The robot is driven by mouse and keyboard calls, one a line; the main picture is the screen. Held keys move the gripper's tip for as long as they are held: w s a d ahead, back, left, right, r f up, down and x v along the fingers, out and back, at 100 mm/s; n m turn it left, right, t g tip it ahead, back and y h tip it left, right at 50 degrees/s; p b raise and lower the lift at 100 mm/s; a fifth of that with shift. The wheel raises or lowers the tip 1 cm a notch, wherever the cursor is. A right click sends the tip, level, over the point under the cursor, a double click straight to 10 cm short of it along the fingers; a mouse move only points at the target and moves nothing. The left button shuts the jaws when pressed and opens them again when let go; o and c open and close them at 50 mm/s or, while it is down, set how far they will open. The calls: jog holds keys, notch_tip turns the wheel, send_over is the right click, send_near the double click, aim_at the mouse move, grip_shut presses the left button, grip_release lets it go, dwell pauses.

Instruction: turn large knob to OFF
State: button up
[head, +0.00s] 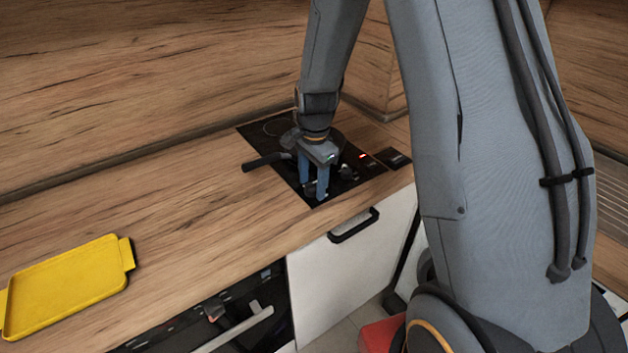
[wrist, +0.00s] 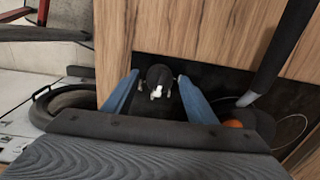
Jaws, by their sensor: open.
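A dark round knob (wrist: 158,76) with a white pointer mark sits near the edge of the black hob (head: 285,160). In the wrist view it lies between the two blue fingers of my gripper (wrist: 158,80), with a visible gap on each side. In the head view my gripper (head: 314,190) points down over the front of the hob, its fingers apart. The knob is mostly hidden by the fingers there. I cannot read any OFF mark or tell which setting the pointer shows.
A dark pan handle (head: 265,161) sticks out left over the counter; the pan is partly behind my gripper. A red light (head: 363,156) shows on the hob. A yellow tray (head: 68,285) lies at the left. The wood counter (head: 190,205) between is clear.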

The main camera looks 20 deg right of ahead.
jog(key=c, duration=1.1)
jog(key=shift+o, duration=0.2)
jog(key=shift+n, duration=0.4)
jog(key=n, duration=0.3)
jog(key=shift+w+n, duration=0.1)
jog(key=shift+n, duration=0.3)
jog(key=n, duration=0.5)
jog(key=shift+b, duration=0.4)
jog(key=n, duration=0.5)
jog(key=shift+w+n+g, duration=0.15)
jog(key=shift+n+g, duration=0.15)
jog(key=shift+n, duration=0.1)
jog(key=shift+r+n+b, duration=0.1)
jog(key=shift+n+b, duration=0.35)
jog(key=shift+n, duration=1.75)
